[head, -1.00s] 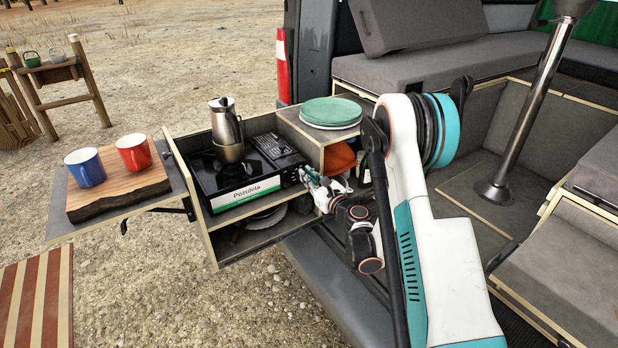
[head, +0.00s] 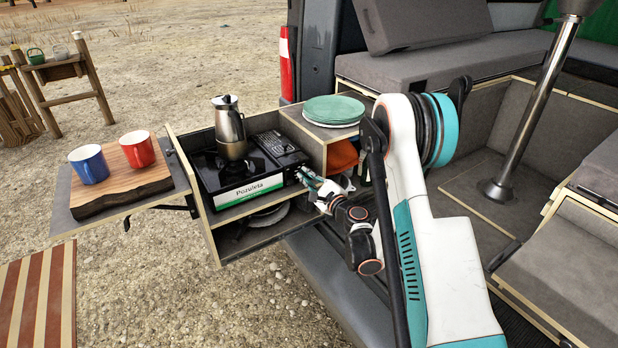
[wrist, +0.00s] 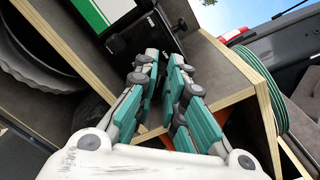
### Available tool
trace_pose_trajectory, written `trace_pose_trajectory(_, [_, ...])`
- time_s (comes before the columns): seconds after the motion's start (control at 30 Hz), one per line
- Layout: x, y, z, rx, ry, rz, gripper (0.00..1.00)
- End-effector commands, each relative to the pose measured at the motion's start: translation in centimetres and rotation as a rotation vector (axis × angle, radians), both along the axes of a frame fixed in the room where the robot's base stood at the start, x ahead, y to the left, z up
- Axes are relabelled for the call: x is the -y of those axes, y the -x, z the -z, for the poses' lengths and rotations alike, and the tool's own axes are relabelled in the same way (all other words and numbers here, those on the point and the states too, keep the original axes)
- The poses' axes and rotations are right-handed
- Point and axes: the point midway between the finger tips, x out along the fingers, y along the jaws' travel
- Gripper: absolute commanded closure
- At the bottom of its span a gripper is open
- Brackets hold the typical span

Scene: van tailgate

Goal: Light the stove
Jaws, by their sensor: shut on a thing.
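The black camping stove (head: 207,178), with a white and green "Pozuleta" front label (head: 245,190), sits in the pull-out drawer. A metal moka pot (head: 229,125) stands upright over its burner. My gripper (head: 304,174) is at the right end of the stove's front, where the control knob is. In the wrist view my gripper (wrist: 165,66) has its teal fingers close together, with the tips at the stove's black front (wrist: 150,38). The fingers cover the knob, so its turn angle cannot be seen. No flame is visible under the pot.
A wooden compartment with green plates (head: 333,109) on top stands right of the stove; its edge is close to my fingers. A shelf lies below the stove. Blue (head: 89,164) and red (head: 137,149) mugs stand on a wooden board (head: 120,187) at left.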

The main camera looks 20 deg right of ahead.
Motion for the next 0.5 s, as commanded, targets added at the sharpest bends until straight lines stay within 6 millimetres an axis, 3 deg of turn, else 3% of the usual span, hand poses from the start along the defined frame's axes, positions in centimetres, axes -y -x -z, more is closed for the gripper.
trace_pose_trajectory(0.47, [-0.04, 0.01, 0.03, 0.005, 0.017, 0.000, 1.00])
trace_pose_trajectory(0.5, [-0.04, 0.01, 0.03, 0.005, 0.017, 0.000, 0.87])
